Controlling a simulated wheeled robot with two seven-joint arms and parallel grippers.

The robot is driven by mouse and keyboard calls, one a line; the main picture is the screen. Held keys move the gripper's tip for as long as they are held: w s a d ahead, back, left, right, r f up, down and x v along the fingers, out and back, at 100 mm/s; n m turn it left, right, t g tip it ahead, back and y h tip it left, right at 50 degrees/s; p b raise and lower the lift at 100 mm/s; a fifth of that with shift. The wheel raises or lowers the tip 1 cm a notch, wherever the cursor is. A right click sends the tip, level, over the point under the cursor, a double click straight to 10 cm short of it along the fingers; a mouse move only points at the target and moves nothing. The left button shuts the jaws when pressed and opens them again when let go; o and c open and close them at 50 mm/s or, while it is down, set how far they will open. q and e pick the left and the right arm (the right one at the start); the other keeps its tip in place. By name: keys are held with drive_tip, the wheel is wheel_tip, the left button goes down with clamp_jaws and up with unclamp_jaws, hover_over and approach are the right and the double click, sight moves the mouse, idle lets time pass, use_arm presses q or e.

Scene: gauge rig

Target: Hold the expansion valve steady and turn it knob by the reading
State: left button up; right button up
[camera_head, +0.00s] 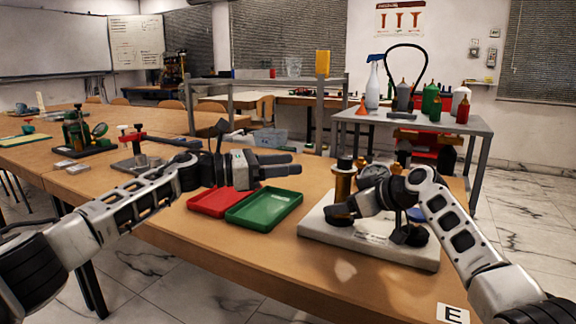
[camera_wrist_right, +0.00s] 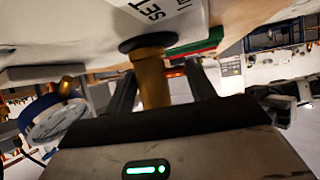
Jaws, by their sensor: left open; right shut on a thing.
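The expansion valve is an upright brass body (camera_head: 343,184) with a dark knob (camera_head: 345,163) on top, on a pale base plate (camera_head: 385,250). My right gripper (camera_head: 341,211) is shut on the brass body low down, near the plate. In the right wrist view the brass body (camera_wrist_right: 152,80) stands between the fingers of my right gripper (camera_wrist_right: 162,82). A blue-rimmed gauge (camera_wrist_right: 58,122) shows at the left of that view; its reading is not legible. My left gripper (camera_head: 280,165) is open and empty, above and behind the trays, left of the knob and apart from it.
A red tray (camera_head: 212,207) and a green tray (camera_head: 262,222) lie left of the plate. Other rigs (camera_head: 78,135) stand on the far-left bench. A grey side table (camera_head: 440,121) with bottles stands behind. The table front beside the plate is clear.

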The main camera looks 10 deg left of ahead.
drive_tip(key=o, duration=0.9)
drive_tip(key=shift+c, duration=0.2)
